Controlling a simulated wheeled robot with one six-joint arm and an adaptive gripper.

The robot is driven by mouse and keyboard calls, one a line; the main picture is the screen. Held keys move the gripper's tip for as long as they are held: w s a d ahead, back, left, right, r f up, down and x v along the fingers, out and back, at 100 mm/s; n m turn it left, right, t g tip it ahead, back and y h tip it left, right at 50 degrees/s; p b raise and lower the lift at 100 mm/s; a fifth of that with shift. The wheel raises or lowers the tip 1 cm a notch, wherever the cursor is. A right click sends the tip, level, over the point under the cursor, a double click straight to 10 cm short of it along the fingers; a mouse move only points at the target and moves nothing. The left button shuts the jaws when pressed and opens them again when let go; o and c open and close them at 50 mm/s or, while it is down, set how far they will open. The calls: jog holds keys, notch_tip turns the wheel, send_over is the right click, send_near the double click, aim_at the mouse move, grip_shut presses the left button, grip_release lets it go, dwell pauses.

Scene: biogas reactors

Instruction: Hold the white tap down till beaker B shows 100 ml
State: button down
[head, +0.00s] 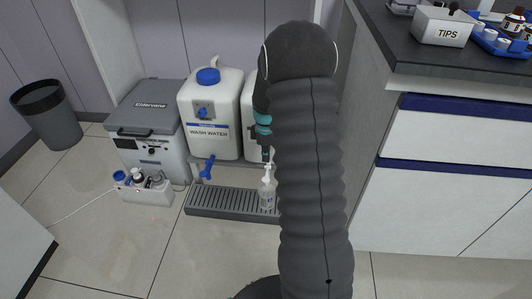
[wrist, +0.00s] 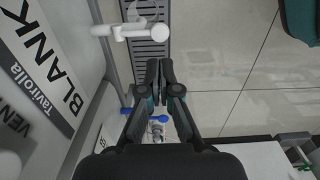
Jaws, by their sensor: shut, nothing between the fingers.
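The white tap (wrist: 130,30) sticks out from the jug at the left of the wrist view, over the grey slatted drip tray (wrist: 148,55). In the head view the white tap (head: 268,171) shows beside my arm, just below my gripper (head: 266,154). My gripper, also in the wrist view (wrist: 159,72), is shut and empty, and apart from the tap in that view. A clear beaker with a blue mark (head: 267,198) stands on the tray under the white tap. Its letter and liquid level are too small to read. My arm hides most of the jug behind it.
A wash water jug (head: 212,116) with a blue tap (head: 207,168) stands to the left. A grey cool box (head: 150,130) and a white box of bottles (head: 145,187) are further left. A white cabinet (head: 455,150) stands at right. Open floor lies in front.

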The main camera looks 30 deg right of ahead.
aim_at(266, 179)
notch_tip(266, 179, down, 10)
jog(key=shift+r+b, duration=0.15)
jog(key=shift+b, duration=0.2)
